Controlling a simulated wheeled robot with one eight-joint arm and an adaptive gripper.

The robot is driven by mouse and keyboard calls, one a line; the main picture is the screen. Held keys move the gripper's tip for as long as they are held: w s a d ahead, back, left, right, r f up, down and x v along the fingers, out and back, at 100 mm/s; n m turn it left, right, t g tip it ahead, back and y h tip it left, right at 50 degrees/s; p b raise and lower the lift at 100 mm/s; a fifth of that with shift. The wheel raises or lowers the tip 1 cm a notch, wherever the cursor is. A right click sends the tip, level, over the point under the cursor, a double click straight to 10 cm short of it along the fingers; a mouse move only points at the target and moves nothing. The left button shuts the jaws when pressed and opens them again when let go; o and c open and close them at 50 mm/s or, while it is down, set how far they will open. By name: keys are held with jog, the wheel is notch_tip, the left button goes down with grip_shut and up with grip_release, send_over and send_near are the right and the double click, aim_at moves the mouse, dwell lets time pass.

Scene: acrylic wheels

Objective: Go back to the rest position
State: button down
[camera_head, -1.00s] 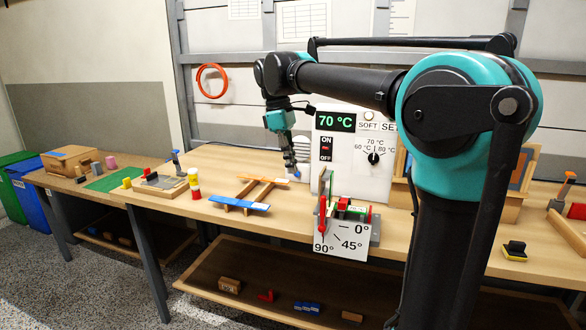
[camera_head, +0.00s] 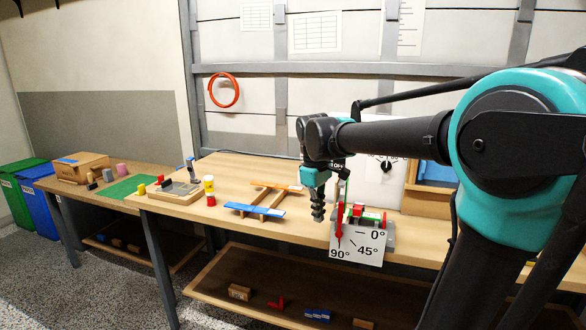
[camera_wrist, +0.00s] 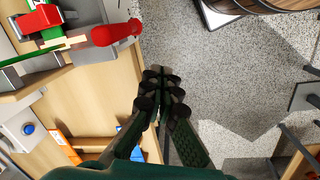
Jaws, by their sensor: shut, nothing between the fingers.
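My gripper (camera_head: 318,213) hangs pointing down near the front edge of the workbench (camera_head: 290,226), just left of the angle fixture. In the wrist view my gripper (camera_wrist: 162,75) has its fingers together with nothing between them, over the bench edge and the speckled floor. My arm reaches in from the right in the head view and covers much of the dial machine behind it.
The angle fixture (camera_head: 357,247) with a red handle (camera_wrist: 115,32) is close beside my gripper. A wooden frame with blue and orange strips (camera_head: 255,210) lies to the left.

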jog(key=s+d+f+m+t, duration=0.1)
jog(key=s+d+f+m, duration=0.2)
jog(key=f, duration=0.4)
jog(key=s+d+f+m+t, duration=0.1)
jog(key=s+d+f+m, duration=0.2)
jog(key=s+d+f, duration=0.2)
jog(key=s+d+f+m+t+y, duration=0.1)
jog(key=s+d+f+m, duration=0.2)
jog(key=s+f, duration=0.4)
notch_tip(320, 180, down, 2)
jog(key=shift+s+d+f+m+t, duration=0.2)
jog(key=shift+d+f+m+t, duration=0.1)
jog(key=shift+d+m, duration=0.1)
jog(key=shift+r, duration=0.1)
